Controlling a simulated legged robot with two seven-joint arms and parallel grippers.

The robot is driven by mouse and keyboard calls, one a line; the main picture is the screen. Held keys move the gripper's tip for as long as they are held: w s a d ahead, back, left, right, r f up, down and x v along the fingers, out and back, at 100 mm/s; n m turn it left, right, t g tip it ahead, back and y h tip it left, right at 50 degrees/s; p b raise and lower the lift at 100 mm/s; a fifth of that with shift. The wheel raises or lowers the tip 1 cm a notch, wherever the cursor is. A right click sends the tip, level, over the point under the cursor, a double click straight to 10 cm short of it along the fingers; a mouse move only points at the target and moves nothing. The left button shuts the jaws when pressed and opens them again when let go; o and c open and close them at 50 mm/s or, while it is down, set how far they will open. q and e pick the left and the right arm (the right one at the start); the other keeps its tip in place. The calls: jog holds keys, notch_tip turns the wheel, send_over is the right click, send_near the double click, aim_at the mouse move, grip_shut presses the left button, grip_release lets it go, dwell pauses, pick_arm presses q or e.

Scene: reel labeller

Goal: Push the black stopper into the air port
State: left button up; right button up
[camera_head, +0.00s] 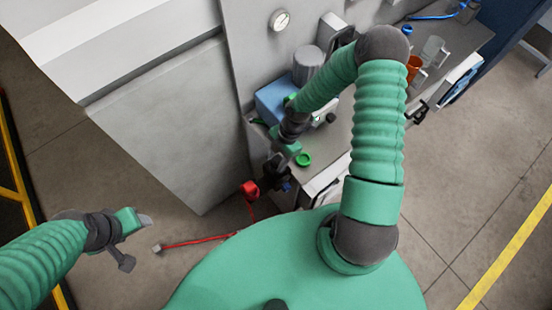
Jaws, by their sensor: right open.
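My right arm reaches over the bench, and its right gripper (285,146) is low at the bench's near left corner, in front of the blue box (273,99). It is open; its fingers are small and partly hidden by the wrist. A small dark knob-like part (331,118) shows just right of the gripper; I cannot tell whether it is the black stopper. I cannot make out the air port. My left gripper (142,222) hangs at the lower left over bare floor, far from the bench; its finger opening is unclear.
A grey cylinder (308,65) stands by the blue box. A green ring-shaped part (303,159) lies near the bench's front edge. An orange cup (413,67) stands farther right.

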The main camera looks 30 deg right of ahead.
jog(key=shift+s+a+f, duration=0.1)
jog(key=shift+s+f, duration=0.15)
jog(key=shift+s, duration=0.3)
jog(key=shift+w+r, duration=0.1)
jog(key=shift+r, duration=0.15)
jog(key=w+b+v, duration=0.1)
jog(key=b+v, duration=0.1)
jog(key=v, duration=1.4)
jog(key=shift+d+r, duration=0.3)
jog(key=shift+r, duration=0.05)
jog(key=shift+d, duration=0.1)
